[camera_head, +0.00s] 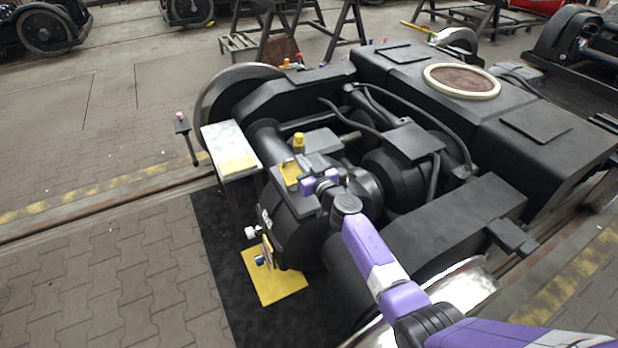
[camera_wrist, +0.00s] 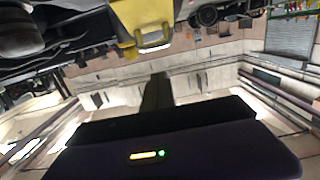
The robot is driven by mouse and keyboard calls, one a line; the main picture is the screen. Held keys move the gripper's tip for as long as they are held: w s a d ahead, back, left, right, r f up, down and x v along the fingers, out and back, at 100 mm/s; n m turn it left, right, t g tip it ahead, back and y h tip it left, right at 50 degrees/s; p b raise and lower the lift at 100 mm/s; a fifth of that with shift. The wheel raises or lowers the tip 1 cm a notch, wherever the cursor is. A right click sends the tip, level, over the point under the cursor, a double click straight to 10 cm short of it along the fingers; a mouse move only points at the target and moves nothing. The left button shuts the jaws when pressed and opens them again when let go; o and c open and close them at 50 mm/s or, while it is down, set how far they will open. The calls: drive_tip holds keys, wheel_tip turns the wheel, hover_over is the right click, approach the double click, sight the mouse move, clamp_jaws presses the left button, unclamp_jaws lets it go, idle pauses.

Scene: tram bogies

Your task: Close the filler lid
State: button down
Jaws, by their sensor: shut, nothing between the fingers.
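A yellow part that looks like the filler lid (camera_head: 289,174) is on top of the black gearbox housing (camera_head: 285,212), near the middle of the head view. In the wrist view the yellow lid (camera_wrist: 140,20) fills the top centre, with a pale-edged lip at its lower end; I cannot tell its exact angle. My gripper (camera_wrist: 158,80) is shut and empty, its dark fingers pointing up the wrist picture, below the lid and apart from it in that picture. In the head view my purple wrist is just right of the lid, and my fingers cannot be made out there.
A yellow cap (camera_head: 299,142) stands just behind the lid. A small table (camera_head: 222,138) stands to the left. A yellow plate (camera_head: 274,276) lies on the dark mat (camera_head: 212,240) below. Hoses (camera_head: 352,118) and the black bogie frame (camera_head: 470,215) crowd the right side.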

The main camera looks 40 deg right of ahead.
sight(295, 169)
drive_tip(key=shift+w+d+f+b, duration=0.25)
drive_tip(key=shift+w+f+b, duration=0.6)
drive_tip(key=shift+b, duration=0.25)
drive_tip(key=shift+w+d+f+b, duration=0.25)
drive_tip(key=shift+w+f+b, duration=0.55)
drive_tip(key=shift+b, duration=0.3)
drive_tip(key=shift+r, duration=0.1)
drive_tip(key=shift+w+r+p, duration=0.15)
drive_tip(key=shift+r+p, duration=0.05)
drive_tip(key=shift+p, duration=0.25)
